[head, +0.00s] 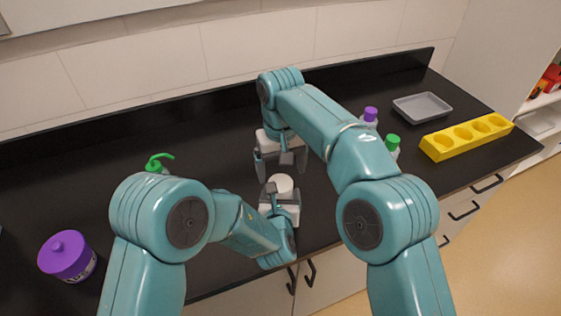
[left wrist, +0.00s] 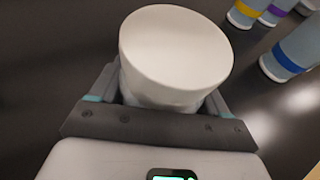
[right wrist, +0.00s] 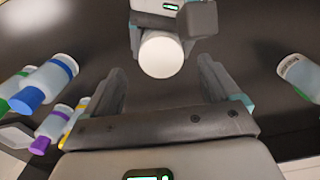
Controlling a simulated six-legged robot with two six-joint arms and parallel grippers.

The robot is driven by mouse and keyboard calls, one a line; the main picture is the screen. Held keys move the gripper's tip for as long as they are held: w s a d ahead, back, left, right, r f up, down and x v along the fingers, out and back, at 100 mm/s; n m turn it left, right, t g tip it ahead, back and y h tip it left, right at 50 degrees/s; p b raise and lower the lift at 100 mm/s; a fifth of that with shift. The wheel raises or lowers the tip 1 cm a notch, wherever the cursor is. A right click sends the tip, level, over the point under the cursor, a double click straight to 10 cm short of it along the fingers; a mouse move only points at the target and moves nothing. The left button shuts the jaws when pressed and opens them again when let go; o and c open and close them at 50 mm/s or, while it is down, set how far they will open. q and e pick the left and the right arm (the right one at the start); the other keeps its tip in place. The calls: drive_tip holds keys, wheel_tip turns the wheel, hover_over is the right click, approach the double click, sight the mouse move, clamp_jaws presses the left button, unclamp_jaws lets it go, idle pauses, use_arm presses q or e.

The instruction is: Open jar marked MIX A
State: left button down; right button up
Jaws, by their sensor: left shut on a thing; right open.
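A jar with a plain white round lid (head: 283,183) is held in my left gripper (head: 281,198) above the front part of the counter. The lid also shows large between the left fingers in the left wrist view (left wrist: 175,50). No MIX A marking can be read on it. My right gripper (head: 281,160) is open and empty, pointing down just behind the held jar. In the right wrist view the white lid (right wrist: 161,55) lies beyond the open right fingers, apart from them. A purple-lidded jar (head: 68,256) stands at the far left, its label only partly visible.
A purple-capped bottle (head: 370,116) and a green-capped bottle (head: 392,144) stand right of my right arm. A grey tray (head: 422,107) and a yellow rack (head: 468,137) lie at the right.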

sight(280, 183)
drive_tip(key=m, duration=0.2)
drive_tip(key=r+m, duration=0.1)
drive_tip(key=m, duration=0.1)
drive_tip(key=shift+d+m, duration=0.15)
drive_tip(key=shift+m, duration=0.25)
drive_tip(key=m, duration=0.2)
drive_tip(key=shift+r+m, duration=0.3)
drive_tip(key=m, duration=0.1)
drive_tip(key=r+m, duration=0.1)
drive_tip(key=m, duration=0.1)
drive_tip(key=shift+w+r+m, duration=0.1)
drive_tip(key=shift+r+m, duration=0.35)
drive_tip(key=shift+m, duration=0.65)
drive_tip(key=shift+a+f, duration=0.2)
drive_tip(key=shift+a, duration=0.05)
wheel_tip(280, 183, down, 8)
drive_tip(key=shift+r, duration=0.25)
